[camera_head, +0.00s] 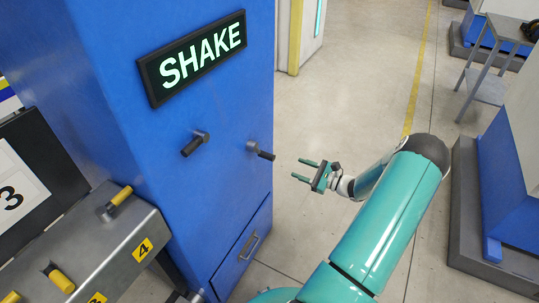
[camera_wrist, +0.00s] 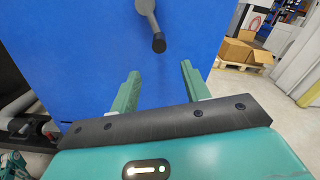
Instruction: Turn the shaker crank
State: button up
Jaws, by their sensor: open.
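The blue shaker cabinet (camera_head: 200,100) bears a lit SHAKE sign (camera_head: 194,58). Below the sign, two crank-like parts stick out from its face: a left one (camera_head: 194,144) and a right one (camera_head: 260,151), each with a dark handle. My gripper (camera_head: 299,169) is open and empty, to the right of the right crank and apart from it. In the wrist view a grey crank arm with a dark handle (camera_wrist: 158,43) shows just beyond and above the gap between my open fingers (camera_wrist: 160,68). Nothing is between the fingers. I cannot tell for sure which of the two it is.
A grey console (camera_head: 125,225) with yellow-tipped levers stands at lower left. A drawer (camera_head: 243,248) is shut low on the cabinet. Clear floor lies behind my arm. A grey cart (camera_head: 487,75) and blue machine bases are at right. Cardboard boxes (camera_wrist: 240,50) are far off.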

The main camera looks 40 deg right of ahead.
aim_at(274, 159)
jog(key=w+a+m, duration=0.1)
jog(key=w, duration=0.3)
jog(key=w+a+m, duration=0.2)
jog(key=w, duration=0.2)
jog(key=w+a+m, duration=0.1)
jog(key=w, duration=0.4)
jog(key=shift+w+a+r+m, duration=0.1)
jog(key=shift+a+m, duration=0.3)
grip_shut()
